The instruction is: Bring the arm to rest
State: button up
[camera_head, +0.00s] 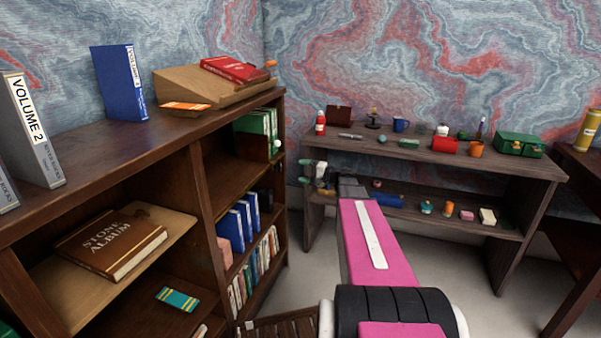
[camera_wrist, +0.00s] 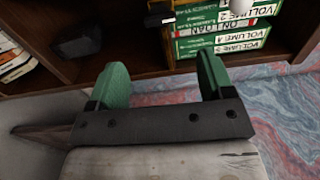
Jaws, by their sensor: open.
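My gripper (camera_head: 305,171) is in the head view, at the end of my pink arm, between the bookcase and the desk. It points left toward the bookcase. In the wrist view its two green fingers (camera_wrist: 162,78) stand wide apart, with nothing between them. Beyond the fingers, the wrist view shows the edge of a dark wooden shelf (camera_wrist: 150,72) and green volumes (camera_wrist: 222,42), one label reading "ON LOAN". The fingers look apart from the books. The same green volumes (camera_head: 250,124) show in the head view on the bookcase's upper right shelf.
The dark bookcase (camera_head: 190,130) fills the left, bearing books and a sloped wooden stand (camera_head: 180,88). A long desk (camera_head: 400,150) behind my arm carries several small items, including a red bottle (camera_head: 320,124) and a green case (camera_head: 520,145). Pale floor (camera_head: 450,265) is open at right.

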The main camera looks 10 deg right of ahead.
jog(key=s+a+f+n+g+h, duration=0.3)
jog(key=s+a+f+g+h, duration=0.3)
jog(key=s+a+f, duration=0.5)
jog(key=s+d+f+n+g+h, duration=0.1)
jog(key=s+f+n+g+h, duration=0.1)
jog(key=s, duration=0.5)
jog(key=s+f+n+g+h, duration=0.2)
jog(key=s+f+h, duration=0.2)
jog(key=s+h, duration=0.3)
jog(key=shift+s+d+f, duration=0.3)
jog(key=shift+s+d, duration=0.1)
jog(key=shift+s, duration=0.4)
